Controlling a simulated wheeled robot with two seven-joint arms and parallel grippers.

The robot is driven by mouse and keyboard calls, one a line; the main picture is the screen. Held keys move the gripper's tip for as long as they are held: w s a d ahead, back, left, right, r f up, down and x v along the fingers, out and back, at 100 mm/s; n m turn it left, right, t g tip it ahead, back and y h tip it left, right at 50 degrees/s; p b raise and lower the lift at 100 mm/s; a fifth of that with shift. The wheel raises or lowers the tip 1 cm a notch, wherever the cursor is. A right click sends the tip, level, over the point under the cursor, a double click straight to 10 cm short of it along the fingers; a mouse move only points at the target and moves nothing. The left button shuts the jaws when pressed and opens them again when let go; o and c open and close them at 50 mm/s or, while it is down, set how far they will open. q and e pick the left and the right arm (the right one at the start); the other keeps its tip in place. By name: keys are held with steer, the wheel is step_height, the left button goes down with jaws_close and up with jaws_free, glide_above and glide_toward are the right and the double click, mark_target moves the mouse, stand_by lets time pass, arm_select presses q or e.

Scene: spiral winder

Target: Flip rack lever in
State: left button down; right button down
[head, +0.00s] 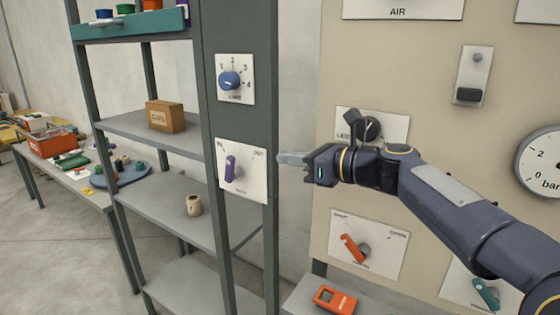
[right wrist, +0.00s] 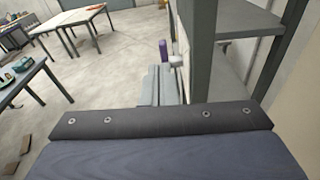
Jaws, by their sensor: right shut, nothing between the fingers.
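The rack lever (head: 230,167) is a purple handle on a white plate (head: 256,188) fixed to the grey rack post. The plate reads IN at upper left and OUT at upper right. The handle stands nearly upright, left of its hub, on the IN side. In the right wrist view the purple handle (right wrist: 163,50) shows just beyond the fingertips. My right gripper (head: 284,158) is shut and empty, just right of the plate near the OUT label; its fingers (right wrist: 160,86) show in the right wrist view. I see no contact with the lever. My left gripper is out of view.
Above the lever is a blue knob (head: 230,80) on a numbered plate. The rack shelves hold a cardboard box (head: 165,116) and a beige cup (head: 194,204). A beige panel (head: 300,240) with an orange lever (head: 352,247) and other controls stands right, behind my right arm.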

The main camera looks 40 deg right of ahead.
step_height(320, 180, down, 9)
steer(key=m+t+y+b, duration=0.1)
steer(key=m+t+b, duration=0.2)
steer(key=m, duration=1.4)
steer(key=b, duration=0.3)
steer(key=shift+s+d+t+y+b, duration=0.3)
steer(key=shift+s+d+t+b, duration=0.05)
steer(key=shift+d+t+b, duration=0.05)
steer(key=p, duration=0.3)
glide_toward(234, 164)
steer(key=x, duration=0.6)
steer(key=shift+w+r, duration=0.15)
steer(key=shift+w, duration=0.25)
steer(key=shift+a, duration=0.2)
